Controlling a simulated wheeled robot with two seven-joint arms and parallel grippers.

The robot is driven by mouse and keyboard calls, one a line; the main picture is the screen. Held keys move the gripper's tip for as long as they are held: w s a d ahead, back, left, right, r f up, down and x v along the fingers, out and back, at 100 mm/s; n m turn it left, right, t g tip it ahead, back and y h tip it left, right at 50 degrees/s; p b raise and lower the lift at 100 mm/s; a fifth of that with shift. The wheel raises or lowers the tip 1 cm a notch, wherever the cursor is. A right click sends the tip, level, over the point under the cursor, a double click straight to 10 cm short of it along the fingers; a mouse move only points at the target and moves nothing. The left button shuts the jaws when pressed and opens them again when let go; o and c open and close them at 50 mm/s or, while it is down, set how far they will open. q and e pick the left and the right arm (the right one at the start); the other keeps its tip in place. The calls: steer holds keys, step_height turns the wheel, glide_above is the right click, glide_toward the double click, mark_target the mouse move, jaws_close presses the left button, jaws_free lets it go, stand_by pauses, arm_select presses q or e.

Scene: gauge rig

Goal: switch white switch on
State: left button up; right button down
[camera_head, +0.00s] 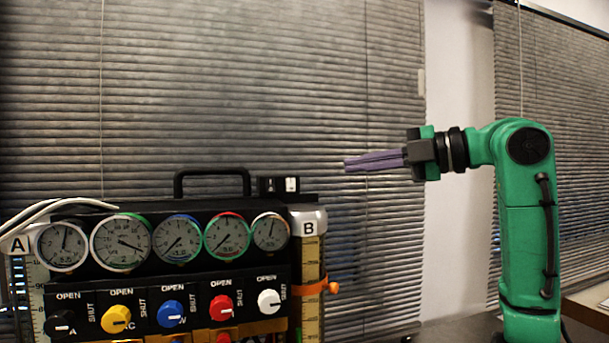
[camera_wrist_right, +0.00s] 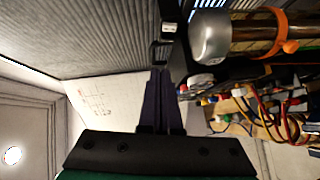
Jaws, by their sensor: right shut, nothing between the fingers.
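A small black switch box (camera_head: 267,187) stands on top of the gauge rig at its right end, with a white switch (camera_head: 291,184) on it. In the right wrist view the white switch (camera_wrist_right: 168,27) shows beyond the fingertips, near the top. I cannot tell which way it is set. My right gripper (camera_head: 347,165) is shut and empty, with purple fingers pointing left. It hangs in the air to the right of the switch and slightly higher, apart from it. The fingers also show in the right wrist view (camera_wrist_right: 160,73). My left gripper is out of view.
The gauge rig has a black carrying handle (camera_head: 212,175), a row of round gauges (camera_head: 179,239) and coloured knobs (camera_head: 171,312). A tube column marked B (camera_head: 309,263) with an orange clamp stands at its right. Free air lies between rig and arm; blinds hang behind.

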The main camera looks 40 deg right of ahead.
steer(key=p, duration=0.3)
glide_toward(286, 178)
steer(key=a, duration=0.1)
steer(key=w+a, duration=0.2)
steer(key=a, duration=0.1)
steer(key=shift+w+r, duration=0.15)
steer(key=shift+w+d+f, duration=0.15)
steer(key=shift+w+d, duration=0.2)
steer(key=shift+w, duration=0.25)
steer(key=shift+w+d+f, duration=0.2)
steer(key=shift+w+d, duration=0.15)
steer(key=shift+w, duration=0.25)
steer(key=shift+w+d+f, duration=0.25)
steer(key=shift+w+d, duration=0.1)
